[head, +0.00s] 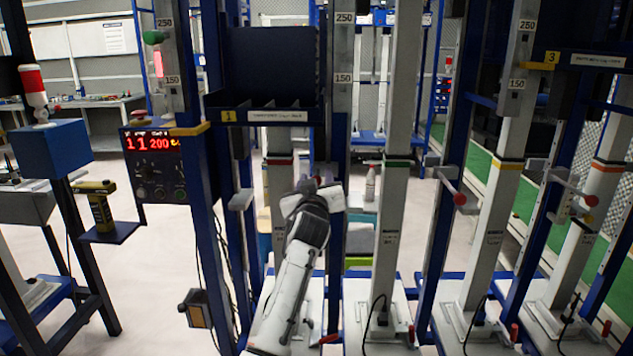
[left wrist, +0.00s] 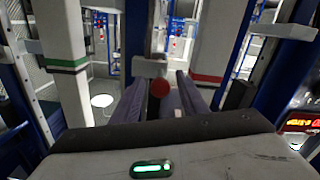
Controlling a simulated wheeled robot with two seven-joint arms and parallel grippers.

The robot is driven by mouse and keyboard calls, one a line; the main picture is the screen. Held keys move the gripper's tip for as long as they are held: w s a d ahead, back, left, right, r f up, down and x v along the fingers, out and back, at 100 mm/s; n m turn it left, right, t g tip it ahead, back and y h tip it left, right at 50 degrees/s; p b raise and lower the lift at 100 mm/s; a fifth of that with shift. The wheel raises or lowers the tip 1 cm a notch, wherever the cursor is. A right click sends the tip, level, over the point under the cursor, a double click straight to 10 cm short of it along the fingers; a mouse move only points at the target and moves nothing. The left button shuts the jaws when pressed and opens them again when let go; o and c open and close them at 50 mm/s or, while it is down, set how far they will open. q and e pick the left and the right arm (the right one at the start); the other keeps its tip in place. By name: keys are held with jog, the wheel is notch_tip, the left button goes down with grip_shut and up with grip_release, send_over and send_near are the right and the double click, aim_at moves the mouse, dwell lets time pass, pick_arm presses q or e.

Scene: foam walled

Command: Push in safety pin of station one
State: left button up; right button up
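Station one is marked by a yellow "1" label (head: 229,115) on its blue shelf. In the left wrist view, a round red knob (left wrist: 160,88), apparently the safety pin's, shows in front of a grey block (left wrist: 150,67). My left gripper (left wrist: 158,100) is open, with one dark finger on each side of the knob in the picture. I cannot tell whether either finger touches it. In the head view my left gripper (head: 318,188) is at the posts below the shelf and hides the knob. My right gripper is not in view.
A control box (head: 158,165) with red digits stands left of station one. A post with a green band (head: 392,205) stands close on the right. Further right, another red pin knob (head: 459,198) sticks out. A yellow-black tool (head: 100,208) rests on a blue holder at the left.

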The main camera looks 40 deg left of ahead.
pick_arm(q)
jog(key=v, duration=1)
jog(key=shift+s+b, duration=0.15)
jog(key=shift+b, duration=0.15)
